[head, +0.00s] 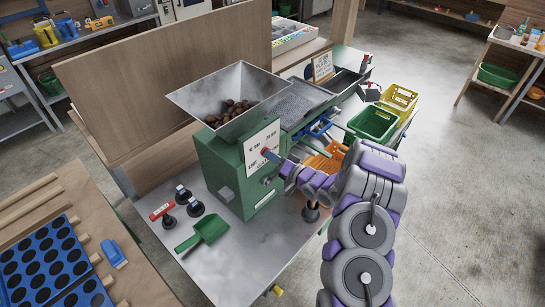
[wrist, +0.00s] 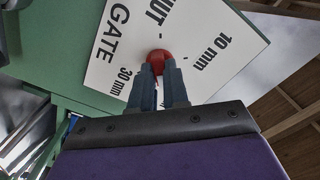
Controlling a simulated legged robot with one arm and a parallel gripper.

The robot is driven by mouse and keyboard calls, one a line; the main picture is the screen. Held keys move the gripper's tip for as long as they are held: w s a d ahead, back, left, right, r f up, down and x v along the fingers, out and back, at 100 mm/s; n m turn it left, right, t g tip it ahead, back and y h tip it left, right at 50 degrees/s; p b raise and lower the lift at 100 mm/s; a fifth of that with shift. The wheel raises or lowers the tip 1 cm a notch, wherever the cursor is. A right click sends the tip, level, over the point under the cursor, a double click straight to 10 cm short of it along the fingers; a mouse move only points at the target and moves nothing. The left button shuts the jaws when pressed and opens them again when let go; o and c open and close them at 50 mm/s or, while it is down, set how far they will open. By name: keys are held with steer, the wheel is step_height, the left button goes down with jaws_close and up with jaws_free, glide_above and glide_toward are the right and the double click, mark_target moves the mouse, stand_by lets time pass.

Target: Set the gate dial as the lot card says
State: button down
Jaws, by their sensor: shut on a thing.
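The gate dial is a red knob (wrist: 158,58) on a white plate (wrist: 215,45) marked SHUT, 10 mm, 30 mm and GATE. The plate also shows on the green machine's front in the head view (head: 262,145). My gripper (wrist: 160,75) is shut on the red knob, its two dark fingers on either side of it. In the head view my gripper (head: 271,157) meets the plate from the right. The knob's pointer is hidden, so its setting cannot be read. A small framed card (head: 322,66) stands behind the machine; its writing is too small to read.
A metal hopper (head: 228,95) with chestnuts tops the green machine (head: 228,165). A green scoop (head: 205,231) and several dark knobbed pieces (head: 184,195) lie at left on the bench. Green (head: 372,123), yellow (head: 400,97) and orange (head: 325,160) crates stand behind my arm.

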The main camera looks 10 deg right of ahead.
steer(key=shift+d+p, duration=0.1)
steer(key=shift+p, duration=0.45)
steer(key=shift+f+n+p, duration=0.1)
steer(key=shift+n+p, duration=0.5)
steer(key=shift+n, duration=0.1)
steer(key=c, duration=1.1)
jaws_free()
steer(key=p+v, duration=0.2)
steer(key=v, duration=1.5)
steer(key=shift+d+p, duration=0.2)
steer(key=shift+p, duration=0.1)
